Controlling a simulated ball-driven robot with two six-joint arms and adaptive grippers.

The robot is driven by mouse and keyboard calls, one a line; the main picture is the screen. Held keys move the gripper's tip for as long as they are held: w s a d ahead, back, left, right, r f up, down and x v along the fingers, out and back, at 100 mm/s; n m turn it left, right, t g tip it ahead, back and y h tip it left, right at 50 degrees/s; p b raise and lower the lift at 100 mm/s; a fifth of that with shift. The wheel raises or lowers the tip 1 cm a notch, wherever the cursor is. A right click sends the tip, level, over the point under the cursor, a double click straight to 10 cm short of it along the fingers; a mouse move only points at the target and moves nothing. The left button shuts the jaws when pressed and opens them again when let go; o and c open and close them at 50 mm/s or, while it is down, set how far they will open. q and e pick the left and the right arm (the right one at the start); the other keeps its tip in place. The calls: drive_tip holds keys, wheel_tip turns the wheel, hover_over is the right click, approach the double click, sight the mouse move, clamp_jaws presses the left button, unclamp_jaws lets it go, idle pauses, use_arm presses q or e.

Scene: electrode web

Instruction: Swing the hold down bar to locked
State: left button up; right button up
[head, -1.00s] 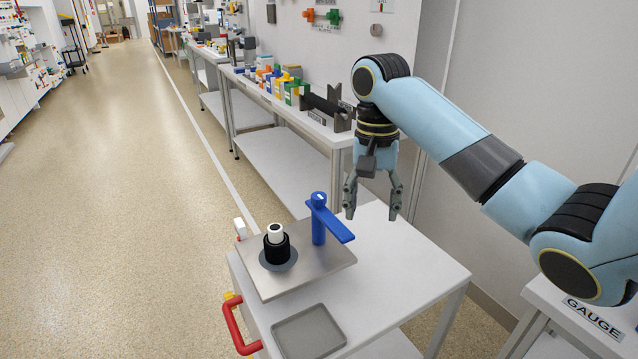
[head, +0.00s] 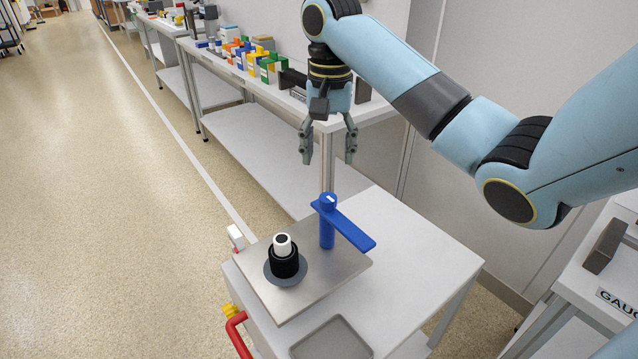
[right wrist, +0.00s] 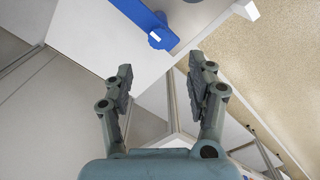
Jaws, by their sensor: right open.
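The blue hold down bar (head: 352,233) sits on top of a blue post (head: 327,235) on a metal plate (head: 345,268) on the white cart. The bar points to the lower right, away from a black cylinder with a white core (head: 284,261) on the plate's left part. My right gripper (head: 328,160) is open and empty, pointing down above and behind the bar, apart from it. In the right wrist view the bar (right wrist: 136,14) shows at the top, beyond the open fingers (right wrist: 162,85). My left gripper is not in view.
A grey tray (head: 332,340) lies at the cart's front. A red handle (head: 237,335) is at the cart's left side. A workbench (head: 262,92) with coloured blocks stands behind. A second table with a GAUGE label (head: 618,302) is at right. Open floor lies to the left.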

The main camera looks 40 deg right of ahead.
drive_tip(key=b, duration=0.1)
hover_over(328, 197)
wheel_tip(328, 197, down, 5)
drive_tip(key=shift+f, duration=0.1)
wheel_tip(328, 197, down, 4)
drive_tip(key=shift+r, duration=0.1)
drive_tip(key=shift+f+b, duration=0.3)
drive_tip(key=shift+f, duration=0.25)
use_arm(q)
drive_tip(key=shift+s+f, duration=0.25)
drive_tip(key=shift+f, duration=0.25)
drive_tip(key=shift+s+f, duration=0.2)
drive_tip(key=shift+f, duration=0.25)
use_arm(e)
drive_tip(key=c, duration=0.4)
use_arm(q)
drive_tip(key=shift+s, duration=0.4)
use_arm(e)
clamp_jaws()
